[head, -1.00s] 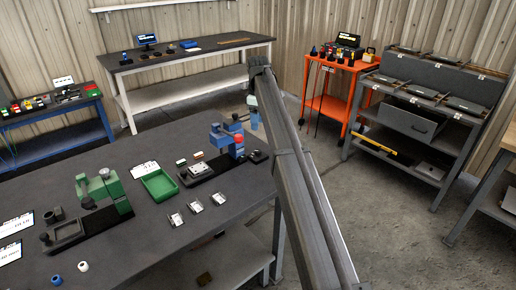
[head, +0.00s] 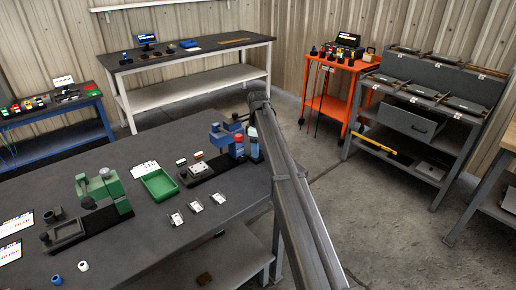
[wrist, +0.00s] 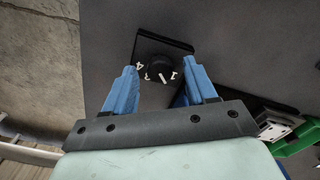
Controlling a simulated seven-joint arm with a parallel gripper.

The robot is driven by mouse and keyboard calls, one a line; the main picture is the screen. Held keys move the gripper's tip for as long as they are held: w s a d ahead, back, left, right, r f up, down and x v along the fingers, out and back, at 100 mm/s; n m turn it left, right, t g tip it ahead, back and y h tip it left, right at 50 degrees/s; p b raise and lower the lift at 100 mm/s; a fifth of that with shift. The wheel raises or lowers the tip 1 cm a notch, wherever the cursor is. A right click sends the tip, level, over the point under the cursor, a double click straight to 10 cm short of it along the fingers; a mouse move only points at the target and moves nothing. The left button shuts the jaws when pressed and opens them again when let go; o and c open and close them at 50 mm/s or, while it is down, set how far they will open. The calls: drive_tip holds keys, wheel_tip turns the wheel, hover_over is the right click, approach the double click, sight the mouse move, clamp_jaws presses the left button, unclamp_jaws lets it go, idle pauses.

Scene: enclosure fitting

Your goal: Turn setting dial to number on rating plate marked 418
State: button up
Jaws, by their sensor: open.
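A round black setting dial (wrist: 157,70) with white digits around it sits on a dark plate in the wrist view. A 4 shows at its left; the other digits are hard to read. My gripper (wrist: 160,66) is open, with its blue fingers apart on either side of the dial; I cannot tell whether they touch it. In the head view my pale blue gripper body (head: 254,148) is beside the blue bench press (head: 218,134), and my arm hides the dial. Several small pale plates lie on the bench, one of them in front (head: 177,218); their markings are unreadable, so I cannot find 418.
A green tray (head: 160,187) and a green press (head: 104,188) stand left on the dark bench (head: 150,245). White cards lie at the left edge. An orange cart (head: 330,103) and grey shelving (head: 420,125) stand beyond, across open floor.

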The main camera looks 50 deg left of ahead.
clamp_jaws()
drive_tip(key=shift+m, duration=2.4)
unclamp_jaws()
wheel_tip(320, 180, up, 14)
drive_tip(key=shift+f, duration=0.1)
